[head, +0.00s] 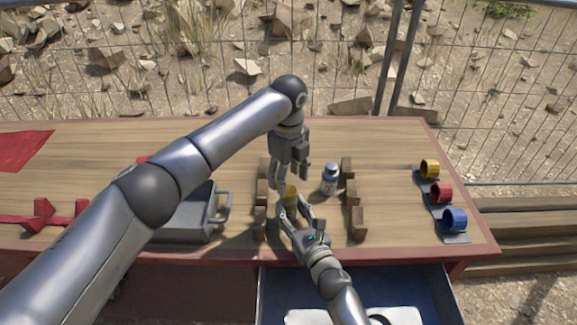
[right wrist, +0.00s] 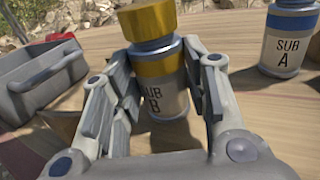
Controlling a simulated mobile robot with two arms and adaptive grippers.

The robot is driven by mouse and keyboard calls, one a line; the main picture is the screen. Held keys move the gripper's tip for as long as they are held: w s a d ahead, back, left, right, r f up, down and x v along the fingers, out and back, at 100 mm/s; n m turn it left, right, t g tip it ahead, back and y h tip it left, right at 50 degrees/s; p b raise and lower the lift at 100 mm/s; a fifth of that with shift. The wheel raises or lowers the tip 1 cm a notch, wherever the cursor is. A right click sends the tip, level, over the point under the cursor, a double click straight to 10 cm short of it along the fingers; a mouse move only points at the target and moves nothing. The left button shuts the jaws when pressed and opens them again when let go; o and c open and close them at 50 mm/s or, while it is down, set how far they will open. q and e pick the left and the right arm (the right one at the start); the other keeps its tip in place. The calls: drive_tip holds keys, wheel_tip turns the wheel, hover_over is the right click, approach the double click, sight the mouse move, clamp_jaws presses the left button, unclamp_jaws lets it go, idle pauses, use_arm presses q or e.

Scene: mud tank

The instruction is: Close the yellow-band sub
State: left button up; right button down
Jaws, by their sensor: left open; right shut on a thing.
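The yellow-band sub (right wrist: 168,75) is a grey cylinder marked "SUB B" with a wide yellow top section. It stands between the fingers of my right gripper (right wrist: 155,110), which is shut on it. In the head view its yellow top (head: 291,190) shows just above my right gripper (head: 294,208), between two wooden racks. My left gripper (head: 290,178) is open, pointing down over the yellow top from behind. I cannot tell whether its fingers touch the top.
A second sub (head: 330,181), marked "SUB A", stands to the right. Wooden racks (head: 262,200) (head: 354,205) flank both. A grey metal box (head: 185,228) is at left. An open blue drawer (head: 425,285) is in front.

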sight(288, 189)
use_arm(q)
drive_tip(key=shift+f, duration=2.15)
drive_tip(key=c, duration=1.1)
drive_tip(key=shift+o, duration=0.2)
drive_tip(key=m, duration=1.1)
drive_tip(key=shift+m, duration=0.4)
drive_tip(key=m, duration=1.2)
drive_tip(key=shift+m, duration=0.4)
drive_tip(key=o, duration=1.2)
